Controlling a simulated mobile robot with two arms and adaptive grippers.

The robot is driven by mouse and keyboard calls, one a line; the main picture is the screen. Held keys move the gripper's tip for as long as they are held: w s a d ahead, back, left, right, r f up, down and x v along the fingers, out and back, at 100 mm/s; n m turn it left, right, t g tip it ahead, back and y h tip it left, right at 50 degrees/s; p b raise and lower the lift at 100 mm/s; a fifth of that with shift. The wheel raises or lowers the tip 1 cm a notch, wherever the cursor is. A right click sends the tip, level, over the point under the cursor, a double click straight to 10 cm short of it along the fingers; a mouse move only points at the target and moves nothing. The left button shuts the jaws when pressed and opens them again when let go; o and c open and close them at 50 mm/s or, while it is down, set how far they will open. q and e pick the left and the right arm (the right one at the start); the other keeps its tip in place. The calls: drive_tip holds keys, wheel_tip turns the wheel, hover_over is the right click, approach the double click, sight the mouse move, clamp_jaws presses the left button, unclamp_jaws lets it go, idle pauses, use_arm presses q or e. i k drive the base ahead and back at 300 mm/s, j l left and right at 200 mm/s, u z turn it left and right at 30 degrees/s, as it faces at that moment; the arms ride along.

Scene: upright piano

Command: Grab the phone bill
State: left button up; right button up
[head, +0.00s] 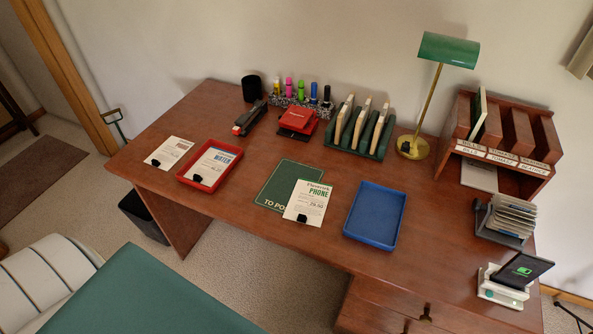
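The phone bill (309,197) is a white card with green "PHONE" lettering. It lies flat near the front edge of the desk, overlapping the right part of a green mat (283,178) marked "TO PO…", whose remaining letters it covers. A small black clip-like piece (301,218) sits at the bill's front edge. Neither of my grippers shows in the head view.
A red tray (233,172) holding a "WATER" bill (211,162) and another card (170,150) lie left. An empty blue tray (375,217) is right of the phone bill. A green rack (353,145), brass lamp (431,95) and phone stand (503,290) stand around.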

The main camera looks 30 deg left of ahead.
sight(309, 201)
drive_tip(key=u, duration=0.8)
